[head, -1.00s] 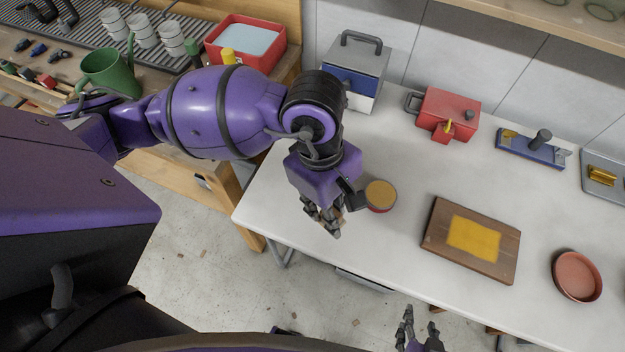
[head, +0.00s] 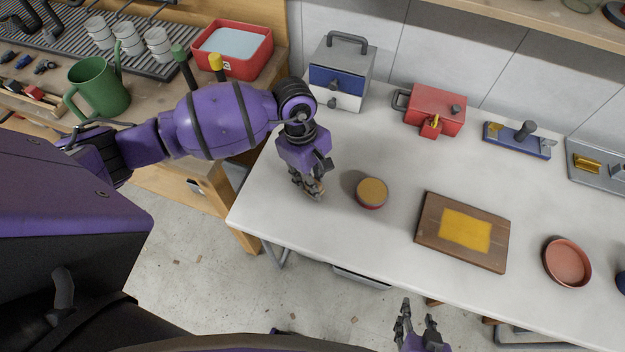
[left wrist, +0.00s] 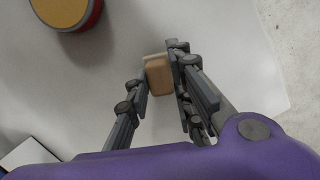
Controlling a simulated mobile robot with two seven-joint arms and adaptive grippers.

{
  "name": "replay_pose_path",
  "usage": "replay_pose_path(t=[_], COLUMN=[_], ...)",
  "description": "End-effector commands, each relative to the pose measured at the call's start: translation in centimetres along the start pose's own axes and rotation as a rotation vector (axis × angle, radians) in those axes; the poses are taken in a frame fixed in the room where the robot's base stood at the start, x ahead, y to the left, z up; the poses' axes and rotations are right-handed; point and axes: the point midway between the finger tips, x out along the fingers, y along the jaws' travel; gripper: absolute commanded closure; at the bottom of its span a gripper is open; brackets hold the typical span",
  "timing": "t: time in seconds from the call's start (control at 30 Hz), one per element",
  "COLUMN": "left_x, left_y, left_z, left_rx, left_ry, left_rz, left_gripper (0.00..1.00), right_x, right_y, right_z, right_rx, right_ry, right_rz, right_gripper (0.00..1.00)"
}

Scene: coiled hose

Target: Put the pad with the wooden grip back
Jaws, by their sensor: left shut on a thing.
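My left gripper (head: 312,192) is shut on a small tan wooden block (left wrist: 158,75), which looks like the pad's wooden grip. The left wrist view shows the block between the fingertips; whether a pad is under it I cannot tell. The gripper is over the left end of the white table, to the left of a round red tin (head: 372,194) with a tan top, and apart from it. The tin also shows at the top left of the left wrist view (left wrist: 66,12). My right gripper (head: 418,318) is empty, its fingers apart, in front of the table's front edge.
A wooden board (head: 428,238) with a yellow patch and a red-brown dish (head: 567,262) lie to the right on the table. A drawer box (head: 341,75), a red box (head: 436,105) and a blue tool (head: 517,143) stand along the back. The table's front left is clear.

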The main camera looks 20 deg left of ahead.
Motion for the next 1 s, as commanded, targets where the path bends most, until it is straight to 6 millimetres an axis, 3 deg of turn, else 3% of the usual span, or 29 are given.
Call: replay_pose_path(t=[0.43, 0.47, 0.57, 0.87, 1.0], left_x=[1.2, 1.1, 1.1, 1.0, 0.0], left_y=[-0.1, 0.0, 0.0, 0.0, 0.1], left_z=[-0.2, -0.2, -0.2, -0.2, -0.2], left_rx=[0.001, 0.001, 0.001, 0.000, 0.001], left_ry=[0.001, 0.001, 0.001, 0.001, 0.002], left_rz=[-0.001, -0.001, 0.000, 0.001, 0.005], left_gripper=[1.00, 0.75, 0.62, 0.60, 0.60], right_x=[0.2, 0.2, 0.2, 0.2, 0.1], right_y=[0.1, 0.2, 0.2, 0.2, 0.1], right_z=[0.3, 0.1, 0.2, 0.1, -0.1], right_rx=[0.000, 0.000, 0.001, 0.002, 0.003], right_ry=[-0.002, 0.000, -0.001, 0.000, 0.003], right_rz=[0.003, 0.003, 0.004, 0.004, 0.004], right_gripper=[0.60, 0.60, 0.60, 0.60, 0.60])
